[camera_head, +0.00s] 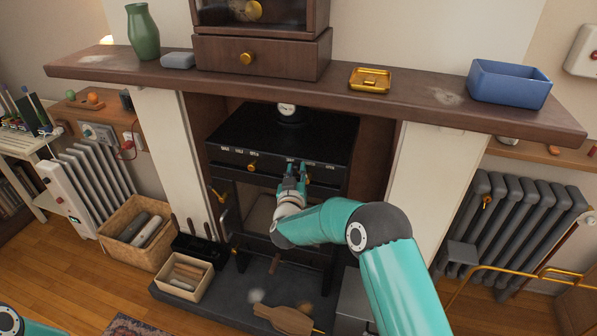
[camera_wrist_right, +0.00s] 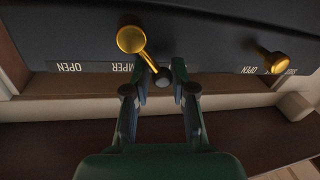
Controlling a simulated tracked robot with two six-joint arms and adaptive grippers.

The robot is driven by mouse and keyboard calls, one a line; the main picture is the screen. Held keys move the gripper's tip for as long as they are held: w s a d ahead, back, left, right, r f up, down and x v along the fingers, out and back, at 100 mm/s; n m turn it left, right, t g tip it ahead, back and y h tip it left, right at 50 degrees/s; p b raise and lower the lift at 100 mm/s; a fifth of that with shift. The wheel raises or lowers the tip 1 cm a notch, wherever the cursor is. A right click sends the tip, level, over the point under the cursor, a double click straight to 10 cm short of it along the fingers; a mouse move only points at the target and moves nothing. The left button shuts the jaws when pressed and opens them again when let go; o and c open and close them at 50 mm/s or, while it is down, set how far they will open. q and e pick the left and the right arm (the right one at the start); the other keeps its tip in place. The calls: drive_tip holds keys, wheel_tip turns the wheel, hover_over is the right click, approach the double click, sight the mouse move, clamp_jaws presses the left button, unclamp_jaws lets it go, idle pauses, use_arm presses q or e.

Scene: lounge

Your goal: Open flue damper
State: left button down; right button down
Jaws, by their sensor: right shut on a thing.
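The black stove (camera_head: 257,134) stands in the fireplace, with white lettering along its front top edge. The flue damper lever has a brass hub (camera_wrist_right: 131,38) and a thin arm ending in a dark ball (camera_wrist_right: 163,76), slanting down and right in the right wrist view. A label partly covered by the lever reads "MPER", with "OPEN" to its left. My right gripper (camera_wrist_right: 163,84) is shut on the dark ball; it also shows at the stove front in the head view (camera_head: 292,172). My left gripper is out of view; only a bit of its arm shows at lower left.
A second brass knob (camera_wrist_right: 271,61) sits on the same stove front. The wooden mantel (camera_head: 430,93) overhangs the stove and carries a blue box (camera_head: 508,85) and a brass tray (camera_head: 370,80). Baskets (camera_head: 128,232) and a brush-like wooden tool (camera_head: 284,319) lie low around the hearth.

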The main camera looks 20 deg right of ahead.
sight(319, 167)
drive_tip(key=shift+d, duration=0.2)
drive_tip(key=shift+a, duration=0.15)
drive_tip(key=shift+s+a+f+b, duration=0.1)
drive_tip(key=shift+f+b, duration=0.1)
drive_tip(key=shift+b, duration=0.35)
drive_tip(key=s+d+m+h+b, duration=0.1)
drive_tip(key=m+b, duration=0.4)
drive_tip(key=b, duration=0.3)
drive_tip(key=d+m+b, duration=0.1)
drive_tip(key=m+b, duration=0.4)
drive_tip(key=b, duration=0.3)
drive_tip(key=s+d+m+h+b, duration=0.1)
drive_tip(key=m+b, duration=0.4)
drive_tip(key=b, duration=0.3)
drive_tip(key=shift+s+d+f+t+h, duration=0.3)
drive_tip(key=shift+s+d+t, duration=0.05)
drive_tip(key=shift+d+t, duration=0.05)
drive_tip(key=shift+s+d+m+h+b, duration=0.15)
drive_tip(key=shift+m+h+b, duration=0.15)
drive_tip(key=shift+m+b, duration=0.35)
drive_tip(key=shift+d+m+h+b, duration=0.15)
drive_tip(key=shift+m+h+b, duration=0.15)
drive_tip(key=shift+m+b, duration=0.35)
drive_tip(key=shift+d, duration=0.1)
drive_tip(key=c, duration=1)
unclamp_jaws()
drive_tip(key=shift+r, duration=0.1)
drive_tip(key=shift+d+r, duration=0.1)
